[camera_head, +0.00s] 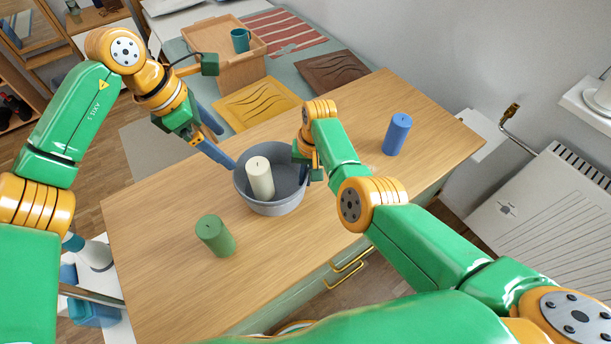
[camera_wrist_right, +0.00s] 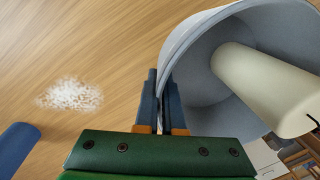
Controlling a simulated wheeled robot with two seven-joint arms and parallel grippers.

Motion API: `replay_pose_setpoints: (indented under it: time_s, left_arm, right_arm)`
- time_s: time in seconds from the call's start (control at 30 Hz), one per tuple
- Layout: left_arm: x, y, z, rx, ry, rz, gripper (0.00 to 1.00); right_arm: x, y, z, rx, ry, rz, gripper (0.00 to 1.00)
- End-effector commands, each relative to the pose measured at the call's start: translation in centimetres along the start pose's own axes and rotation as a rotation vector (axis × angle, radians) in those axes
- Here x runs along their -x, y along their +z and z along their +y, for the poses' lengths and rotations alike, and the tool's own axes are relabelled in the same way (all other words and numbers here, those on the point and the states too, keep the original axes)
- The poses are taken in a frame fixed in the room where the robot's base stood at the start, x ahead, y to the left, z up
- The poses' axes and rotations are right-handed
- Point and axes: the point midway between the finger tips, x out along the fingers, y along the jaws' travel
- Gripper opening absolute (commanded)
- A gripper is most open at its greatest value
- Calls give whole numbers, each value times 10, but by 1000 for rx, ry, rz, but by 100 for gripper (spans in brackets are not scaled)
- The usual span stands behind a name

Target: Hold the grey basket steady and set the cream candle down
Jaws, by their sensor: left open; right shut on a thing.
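The grey basket (camera_head: 282,207) stands on the wooden table, and its wall also shows in the right wrist view (camera_wrist_right: 205,110). The cream candle (camera_head: 260,178) is inside it, free of both grippers. It rises above the rim, near upright; the wrist view shows it too (camera_wrist_right: 262,88). My right gripper (camera_head: 309,172) is shut on the basket's right rim, and in the wrist view its fingers (camera_wrist_right: 160,100) pinch the wall. My left gripper (camera_head: 227,148) is open and empty at the basket's upper left, one fingertip close to the rim. I cannot tell whether it touches.
A green candle (camera_head: 215,236) stands on the table left of the basket, and a blue candle (camera_head: 397,134) stands to the right. White grains (camera_wrist_right: 70,95) lie on the table in the wrist view. A yellow mat (camera_head: 257,103) and a box with a teal mug (camera_head: 241,40) are beyond.

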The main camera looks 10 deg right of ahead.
Motion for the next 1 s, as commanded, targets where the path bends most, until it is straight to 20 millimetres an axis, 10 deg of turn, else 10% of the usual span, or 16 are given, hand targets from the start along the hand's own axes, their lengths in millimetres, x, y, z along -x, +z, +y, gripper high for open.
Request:
replay_pose_setpoints:
  time_s: [0.23,0.37,0.73,1.0]
  left_arm:
    - [0,0,0,0,0,0,100]
    - [0,0,0,0,0,0,100]
    - [-1,0,0,0,0,0,100]
    - [-1,0,0,0,0,0,100]
  right_arm:
    - [0,0,0,0,-1,1,0]
    - [0,0,0,0,-1,1,41]
    - [7,-1,0,-1,0,3,41]
    - [77,-1,-1,0,-2,7,41]
